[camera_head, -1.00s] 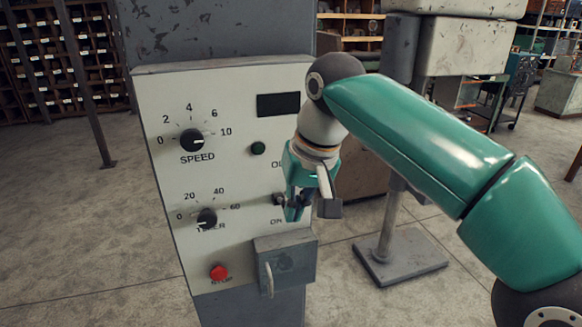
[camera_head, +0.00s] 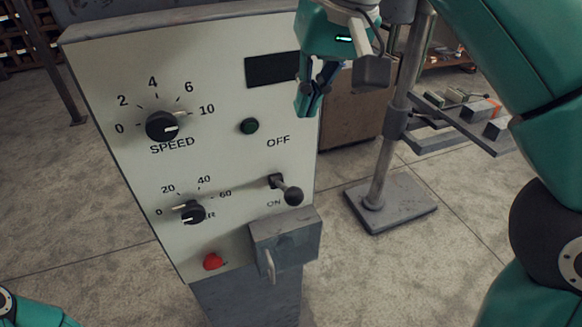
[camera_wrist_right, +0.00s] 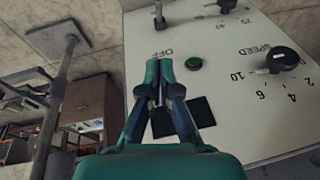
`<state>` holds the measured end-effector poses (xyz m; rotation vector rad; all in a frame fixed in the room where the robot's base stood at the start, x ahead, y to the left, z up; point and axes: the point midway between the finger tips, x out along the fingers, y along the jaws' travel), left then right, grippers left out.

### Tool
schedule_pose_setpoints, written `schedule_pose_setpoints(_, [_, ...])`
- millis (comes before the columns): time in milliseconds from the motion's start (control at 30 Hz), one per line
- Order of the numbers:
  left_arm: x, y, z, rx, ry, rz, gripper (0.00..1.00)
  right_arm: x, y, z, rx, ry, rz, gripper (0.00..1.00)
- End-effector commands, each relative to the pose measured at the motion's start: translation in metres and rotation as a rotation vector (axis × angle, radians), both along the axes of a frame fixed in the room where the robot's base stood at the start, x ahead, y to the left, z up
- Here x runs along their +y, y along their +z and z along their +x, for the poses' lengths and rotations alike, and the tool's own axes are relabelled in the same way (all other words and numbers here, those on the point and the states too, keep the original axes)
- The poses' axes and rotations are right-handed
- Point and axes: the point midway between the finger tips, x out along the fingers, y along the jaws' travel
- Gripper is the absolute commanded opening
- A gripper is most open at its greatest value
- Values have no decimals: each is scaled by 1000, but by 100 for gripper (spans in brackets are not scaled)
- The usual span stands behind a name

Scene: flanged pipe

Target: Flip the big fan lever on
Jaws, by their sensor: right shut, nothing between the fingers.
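The fan lever (camera_head: 292,196) is a short dark rod with a round black knob, at the lower right of the pale control panel (camera_head: 220,160). It sticks out and tilts down, its knob beside the ON label and below OFF. It also shows at the top of the right wrist view (camera_wrist_right: 159,16). My right gripper (camera_head: 308,108) is shut and empty, above the lever and apart from it, by the panel's right edge near the dark display. In the right wrist view its fingertips (camera_wrist_right: 160,66) are together below the OFF label. My left gripper is not in view.
The panel also carries a speed dial (camera_head: 166,126), a timer dial (camera_head: 190,212), a green button (camera_head: 249,126) and a red button (camera_head: 213,261). A grey box (camera_head: 285,240) juts out below the lever. A metal stand (camera_head: 385,155) is at the right.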

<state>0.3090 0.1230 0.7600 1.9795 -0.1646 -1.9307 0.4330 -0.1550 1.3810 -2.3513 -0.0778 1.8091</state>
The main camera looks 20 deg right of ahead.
Motion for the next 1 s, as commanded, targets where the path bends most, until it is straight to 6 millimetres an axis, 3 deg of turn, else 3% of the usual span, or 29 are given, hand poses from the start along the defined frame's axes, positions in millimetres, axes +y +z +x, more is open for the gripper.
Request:
schedule_pose_setpoints(267, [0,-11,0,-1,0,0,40,2,-23,5,3,0,-2,0])
schedule_pose_setpoints(667, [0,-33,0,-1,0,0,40,13,-101,26,5,-2,-2,0])
schedule_pose_setpoints(1000, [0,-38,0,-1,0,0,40,20,-127,7,0,-1,0,0])
